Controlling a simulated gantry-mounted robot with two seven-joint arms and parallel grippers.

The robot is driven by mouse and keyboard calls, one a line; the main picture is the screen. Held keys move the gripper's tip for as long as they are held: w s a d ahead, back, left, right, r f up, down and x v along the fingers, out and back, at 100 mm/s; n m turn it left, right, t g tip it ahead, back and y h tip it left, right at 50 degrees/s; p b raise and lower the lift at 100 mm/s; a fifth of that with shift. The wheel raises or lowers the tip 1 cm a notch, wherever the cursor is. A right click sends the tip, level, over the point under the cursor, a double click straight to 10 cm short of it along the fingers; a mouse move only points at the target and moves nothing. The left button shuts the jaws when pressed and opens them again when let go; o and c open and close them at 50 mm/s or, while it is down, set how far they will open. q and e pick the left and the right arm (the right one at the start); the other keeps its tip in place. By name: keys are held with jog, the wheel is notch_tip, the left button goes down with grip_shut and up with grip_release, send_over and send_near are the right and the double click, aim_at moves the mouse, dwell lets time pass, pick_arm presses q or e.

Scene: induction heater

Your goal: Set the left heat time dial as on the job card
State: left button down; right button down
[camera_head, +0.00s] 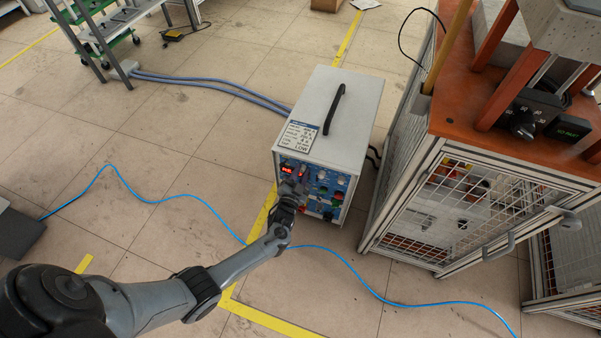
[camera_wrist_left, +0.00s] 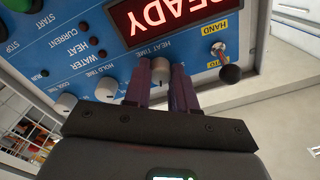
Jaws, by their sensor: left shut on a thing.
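The induction heater (camera_head: 335,115) is a white box with a blue front panel. A white job card (camera_head: 298,136) lies on its top; its print is too small to read. The pale round left heat time dial (camera_wrist_left: 160,70) sits under the "HEAT TIME" label in the left wrist view, where the panel appears upside down. My left gripper (camera_head: 290,188) is at the upper left of the panel; the left wrist view shows its purple fingers (camera_wrist_left: 160,82) on both sides of the dial, shut on it. The dial's setting cannot be read. My right gripper is not in view.
A caged workstation (camera_head: 470,190) stands right of the heater. A blue hose (camera_head: 380,290) crosses the floor.

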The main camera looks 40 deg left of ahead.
pick_arm(q)
jog(key=shift+r+m, duration=0.1)
jog(key=shift+m, duration=0.3)
jog(key=c, duration=0.9)
grip_release()
jog(key=shift+s, duration=0.1)
jog(key=shift+s+d+p, duration=0.3)
jog(key=shift+s+p, duration=0.25)
jog(key=shift+p+v, duration=1.85)
jog(key=shift+v, duration=2.85)
